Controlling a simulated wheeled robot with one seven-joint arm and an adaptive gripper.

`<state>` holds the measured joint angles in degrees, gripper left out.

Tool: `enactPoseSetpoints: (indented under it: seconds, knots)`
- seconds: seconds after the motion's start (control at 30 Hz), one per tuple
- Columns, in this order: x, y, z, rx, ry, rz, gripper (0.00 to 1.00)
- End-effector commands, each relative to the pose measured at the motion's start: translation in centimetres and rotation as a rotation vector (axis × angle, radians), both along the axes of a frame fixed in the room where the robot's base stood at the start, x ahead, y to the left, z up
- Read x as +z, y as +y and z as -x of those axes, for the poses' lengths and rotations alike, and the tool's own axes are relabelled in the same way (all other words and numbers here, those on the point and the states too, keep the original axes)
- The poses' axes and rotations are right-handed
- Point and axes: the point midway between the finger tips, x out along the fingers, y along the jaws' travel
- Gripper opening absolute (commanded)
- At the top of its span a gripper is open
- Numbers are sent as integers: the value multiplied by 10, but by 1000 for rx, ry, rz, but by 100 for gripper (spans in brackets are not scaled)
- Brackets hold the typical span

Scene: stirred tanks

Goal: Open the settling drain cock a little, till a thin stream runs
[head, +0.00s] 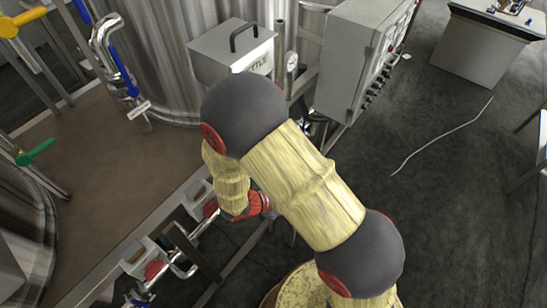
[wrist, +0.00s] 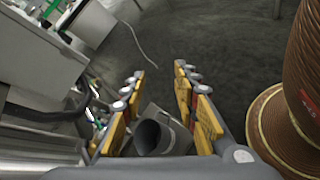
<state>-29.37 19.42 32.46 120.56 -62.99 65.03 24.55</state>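In the wrist view my gripper (wrist: 160,73) is open, its two yellow-padded fingers spread apart. A grey open-ended round tube (wrist: 152,137) shows between the fingers, near their base; I cannot tell whether it touches them. In the head view my arm bends down beside the frame and hides most of the gripper. A box with a black handle (head: 232,55), its lettering ending in "TTLE", stands by the big steel tank (head: 165,50). I cannot pick out the settling drain cock for certain, and no stream is visible.
A pipe with a blue lever (head: 124,72) and tag stands at the tank. Yellow (head: 22,22) and green (head: 36,152) handles are at the left. A grey control cabinet (head: 352,58) stands beyond my arm. Low pipework (head: 183,268) runs along the frame. The right floor is mostly clear.

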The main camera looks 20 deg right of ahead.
Motion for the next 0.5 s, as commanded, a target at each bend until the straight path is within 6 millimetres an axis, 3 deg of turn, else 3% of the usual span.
enactPoseSetpoints:
  seconds: [0.17,0.33,0.5]
  knots:
    - [-31,10,-51,282,-58,135,30]
    - [-57,46,-106,538,-223,142,30]
    - [-61,86,-146,677,-429,60,30]
